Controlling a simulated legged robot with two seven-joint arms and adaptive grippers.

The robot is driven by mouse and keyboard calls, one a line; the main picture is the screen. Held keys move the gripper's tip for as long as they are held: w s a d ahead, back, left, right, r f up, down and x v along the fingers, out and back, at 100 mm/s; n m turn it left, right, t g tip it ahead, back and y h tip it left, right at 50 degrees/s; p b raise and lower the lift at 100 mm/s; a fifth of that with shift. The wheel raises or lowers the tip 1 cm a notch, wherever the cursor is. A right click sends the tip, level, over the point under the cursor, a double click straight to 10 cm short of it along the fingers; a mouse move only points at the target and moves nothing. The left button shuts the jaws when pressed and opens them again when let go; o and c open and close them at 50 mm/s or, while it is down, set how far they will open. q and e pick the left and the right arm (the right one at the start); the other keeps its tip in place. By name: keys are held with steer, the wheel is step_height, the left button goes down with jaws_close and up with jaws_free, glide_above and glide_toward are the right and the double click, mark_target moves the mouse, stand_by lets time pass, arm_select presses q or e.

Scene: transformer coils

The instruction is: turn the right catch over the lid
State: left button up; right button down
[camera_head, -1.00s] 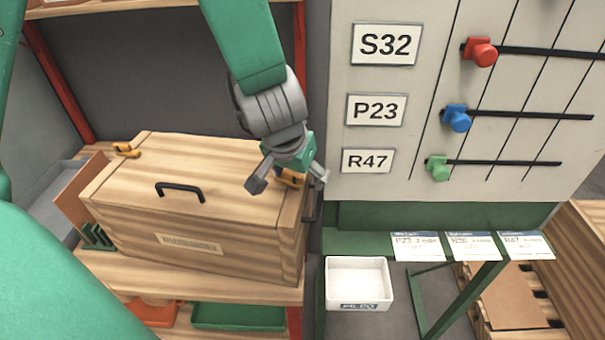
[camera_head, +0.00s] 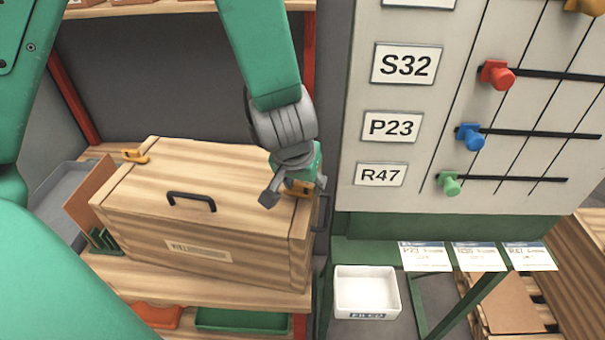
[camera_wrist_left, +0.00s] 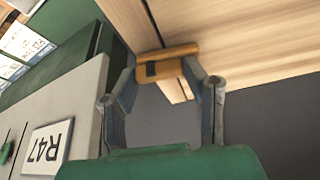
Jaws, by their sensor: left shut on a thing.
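The wooden box (camera_head: 200,235) stands on a wooden shelf, its lid (camera_head: 225,165) lying on top with a black handle (camera_head: 191,200). The right catch (camera_head: 299,188) is a small orange-yellow piece at the lid's right end, partly covered by my gripper in the head view. My left gripper (camera_head: 294,192) is shut on this catch from above. In the left wrist view, the gripper (camera_wrist_left: 163,75) has its fingers on either side of the catch (camera_wrist_left: 168,52), at the box's edge. The left catch (camera_head: 135,156) sits at the lid's far left corner. My right gripper is not in view.
A pale board (camera_head: 400,95) with labels and red, blue and green sliding knobs stands close to the right of my gripper. A white bin (camera_head: 366,313) and paper cards (camera_head: 475,257) are below it. Red posts flank the shelf.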

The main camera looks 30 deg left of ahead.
arm_select(q)
steer(key=shift+s+d+n+p, duration=0.15)
steer(key=shift+d+n+p, duration=0.1)
steer(key=shift+n+p, duration=0.5)
steer(key=shift+f+y+p, duration=0.1)
steer(key=shift+y+p, duration=0.2)
steer(key=shift+p, duration=0.1)
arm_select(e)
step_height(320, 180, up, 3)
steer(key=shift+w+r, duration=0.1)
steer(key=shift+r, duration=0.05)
arm_select(q)
steer(key=o, duration=1.1)
steer(key=shift+o, duration=0.2)
steer(key=shift+d, duration=0.2)
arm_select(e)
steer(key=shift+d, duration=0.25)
